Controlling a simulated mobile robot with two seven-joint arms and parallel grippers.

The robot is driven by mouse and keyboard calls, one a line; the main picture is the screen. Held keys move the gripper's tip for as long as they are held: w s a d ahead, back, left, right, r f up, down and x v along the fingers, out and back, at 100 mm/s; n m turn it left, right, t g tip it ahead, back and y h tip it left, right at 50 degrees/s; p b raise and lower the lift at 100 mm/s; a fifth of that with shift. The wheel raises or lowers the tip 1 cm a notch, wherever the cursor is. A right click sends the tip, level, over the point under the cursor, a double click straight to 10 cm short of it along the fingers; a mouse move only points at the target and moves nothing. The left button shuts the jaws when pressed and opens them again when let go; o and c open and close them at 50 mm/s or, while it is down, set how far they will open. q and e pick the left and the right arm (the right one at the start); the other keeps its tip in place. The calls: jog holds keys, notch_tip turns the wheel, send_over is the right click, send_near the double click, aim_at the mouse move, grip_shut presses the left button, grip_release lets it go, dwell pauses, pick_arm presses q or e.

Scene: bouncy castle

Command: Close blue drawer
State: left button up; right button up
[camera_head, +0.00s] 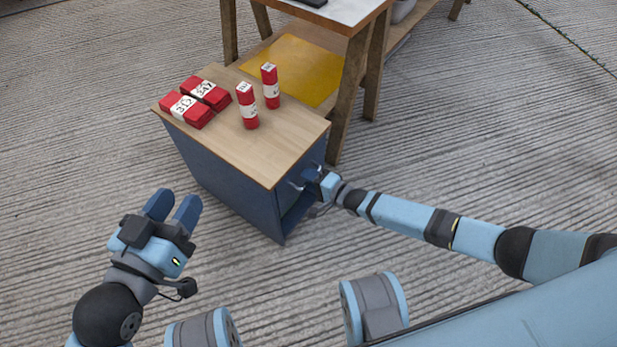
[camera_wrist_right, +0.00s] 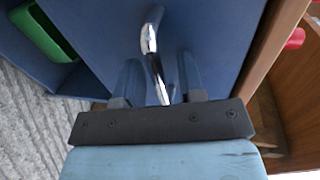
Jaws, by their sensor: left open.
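The blue cabinet (camera_head: 225,185) with a light wood top stands on the floor. Its front faces lower right, and the upper part is a blue drawer front (camera_head: 313,160), which also fills much of the right wrist view (camera_wrist_right: 225,40). How far the drawer stands out is hard to tell. My right gripper (camera_head: 312,182) is at this front. In the right wrist view its two fingers (camera_wrist_right: 160,82) are apart, with the curved silver handle (camera_wrist_right: 150,42) between them; a gap shows beside the handle. My left gripper (camera_head: 173,207) is open and empty, left of the cabinet.
Two red boxes (camera_head: 187,110) lie on the cabinet top (camera_head: 262,150), and two red cans (camera_head: 247,106) stand there. A wooden table (camera_head: 352,60) stands behind. An open compartment under the drawer holds something green (camera_wrist_right: 42,32). The floor in front is clear.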

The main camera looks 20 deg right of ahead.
pick_arm(q)
jog(key=r+p, duration=0.1)
jog(key=r, duration=0.1)
jog(key=r+t+p, duration=0.1)
jog(key=r+p, duration=0.1)
jog(key=r+n+t+p, duration=0.1)
jog(key=shift+s+r, duration=0.3)
jog(key=shift+r, duration=0.1)
pick_arm(e)
jog(key=v, duration=1.3)
pick_arm(q)
jog(key=shift+f, duration=0.1)
pick_arm(e)
jog(key=shift+s, duration=0.1)
